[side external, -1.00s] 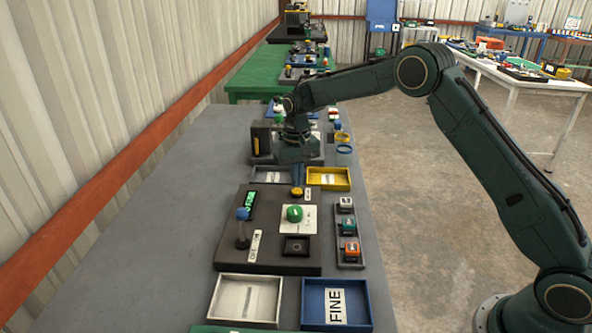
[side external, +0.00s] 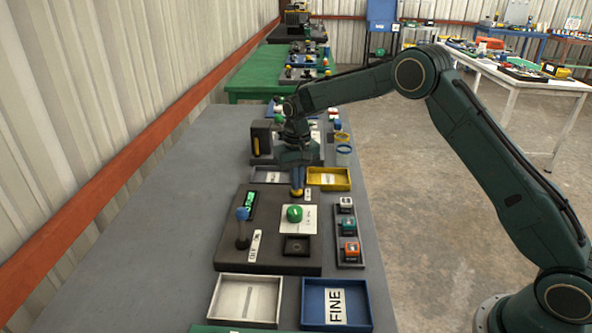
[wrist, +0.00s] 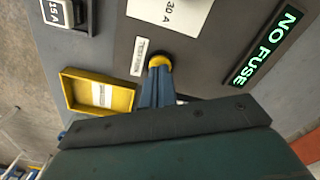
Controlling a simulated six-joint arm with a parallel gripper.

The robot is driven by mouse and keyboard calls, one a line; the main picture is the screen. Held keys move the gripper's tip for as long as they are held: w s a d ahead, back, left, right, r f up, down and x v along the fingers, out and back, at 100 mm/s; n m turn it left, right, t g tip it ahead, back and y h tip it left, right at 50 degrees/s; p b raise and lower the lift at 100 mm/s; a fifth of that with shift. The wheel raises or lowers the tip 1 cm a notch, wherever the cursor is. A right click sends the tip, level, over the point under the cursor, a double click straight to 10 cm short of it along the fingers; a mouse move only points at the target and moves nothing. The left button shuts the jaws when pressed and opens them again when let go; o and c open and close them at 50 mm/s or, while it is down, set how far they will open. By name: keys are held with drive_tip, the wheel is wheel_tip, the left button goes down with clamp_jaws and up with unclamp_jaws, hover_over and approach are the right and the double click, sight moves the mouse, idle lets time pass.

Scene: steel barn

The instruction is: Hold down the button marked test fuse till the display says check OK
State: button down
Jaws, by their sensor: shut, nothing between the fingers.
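My gripper (side external: 297,188) is shut and empty, its blue fingers pointing down at the yellow button (side external: 296,194) on the far edge of the dark panel (side external: 262,262). In the wrist view the fingertips (wrist: 159,70) overlap the yellow button (wrist: 160,61) and seem to touch it; whether it is pressed in I cannot tell. A small white label (wrist: 138,56) sits beside it, its print too small to read. The display (wrist: 264,46) reads NO FUSE in green; it also shows in the side view (side external: 250,204), too small to read.
The panel also bears a green knob (side external: 294,213), a blue-topped lever (side external: 242,214) and a black square socket (side external: 297,246). A rack of fuse blocks (side external: 348,262) stands to the right. A yellow tray (side external: 345,186) is close to my fingers. The table's left side is clear.

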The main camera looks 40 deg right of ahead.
drive_tip(key=shift+f, duration=0.45)
idle(2.2)
idle(0.3)
drive_tip(key=shift+r, duration=3.55)
